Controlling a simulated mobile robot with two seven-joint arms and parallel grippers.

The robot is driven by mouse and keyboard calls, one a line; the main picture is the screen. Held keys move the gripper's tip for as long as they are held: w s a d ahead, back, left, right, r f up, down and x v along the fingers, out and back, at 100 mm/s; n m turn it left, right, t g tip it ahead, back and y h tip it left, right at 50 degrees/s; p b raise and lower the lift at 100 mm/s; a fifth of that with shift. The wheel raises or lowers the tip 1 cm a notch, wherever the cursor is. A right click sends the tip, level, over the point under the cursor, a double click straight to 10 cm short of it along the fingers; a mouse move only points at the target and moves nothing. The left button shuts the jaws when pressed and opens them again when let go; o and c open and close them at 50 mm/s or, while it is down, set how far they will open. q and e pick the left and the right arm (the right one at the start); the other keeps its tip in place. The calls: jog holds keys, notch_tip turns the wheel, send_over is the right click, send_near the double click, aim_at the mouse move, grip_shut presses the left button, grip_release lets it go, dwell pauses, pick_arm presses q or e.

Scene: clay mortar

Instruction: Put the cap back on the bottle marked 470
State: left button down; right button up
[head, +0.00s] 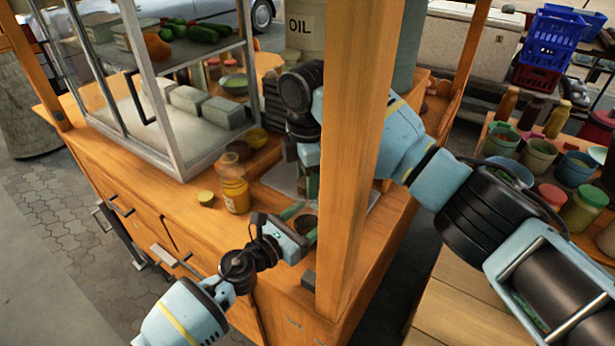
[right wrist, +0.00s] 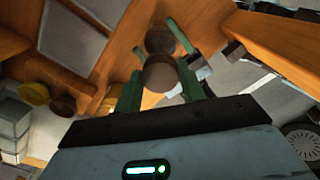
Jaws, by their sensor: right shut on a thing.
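In the right wrist view, a brown round thing (right wrist: 159,74) sits between the green fingers of my right gripper (right wrist: 160,84), which is shut on it. In the head view my right gripper (head: 308,182) is partly hidden by the wooden post. My left gripper (head: 303,224) is lower, near the counter's front edge. A dark brown round thing (head: 306,225) lies between its fingers; it also shows in the right wrist view (right wrist: 160,41), just beyond the held thing and apart from it. Whether the left fingers press on it, I cannot tell. No 470 mark is readable.
A yellow-orange labelled jar (head: 235,188) stands on the counter, with a small yellow-green round piece (head: 206,198) left of it. A wooden post (head: 352,150) rises between my arms. A glass case (head: 185,110) stands at the left.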

jog(key=m, duration=0.5)
jog(key=shift+f, duration=0.1)
jog(key=m, duration=0.6)
jog(key=o, duration=1.1)
jog(key=shift+r, duration=2.3)
